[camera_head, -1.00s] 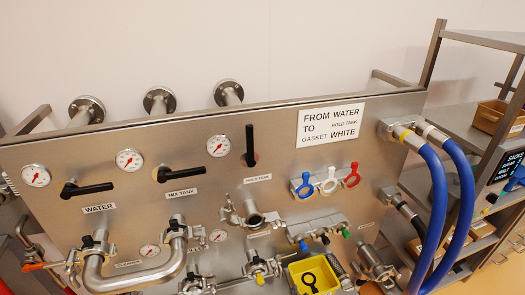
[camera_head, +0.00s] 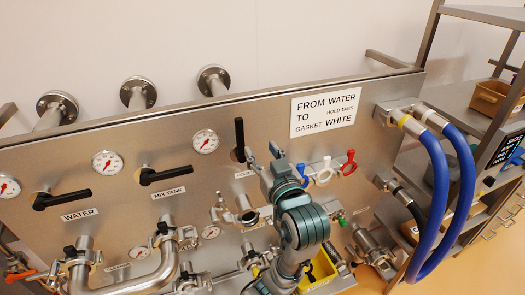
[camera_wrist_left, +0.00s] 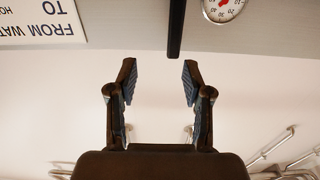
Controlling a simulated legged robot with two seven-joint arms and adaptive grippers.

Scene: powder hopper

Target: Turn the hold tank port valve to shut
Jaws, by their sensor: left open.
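The hold tank valve has a black lever handle (camera_head: 239,138) that stands upright on the steel panel, above a partly covered label (camera_head: 243,174). My left gripper (camera_head: 262,158) is in front of the panel, just right of the handle and low beside it in the head view. In the left wrist view the gripper (camera_wrist_left: 158,70) is open and empty. The dark handle (camera_wrist_left: 176,30) shows beyond the fingertips there, nearer the right finger, and is not gripped. The gap in depth is hard to judge. My right gripper is not in view.
The water handle (camera_head: 62,199) and mix tank handle (camera_head: 172,172) lie sideways. A gauge (camera_head: 205,142) is left of the hold tank handle. Coloured gaskets (camera_head: 323,172) hang to the right. A sign (camera_head: 326,113) and blue hoses (camera_head: 440,190) are farther right. Pipes (camera_head: 150,262) project below.

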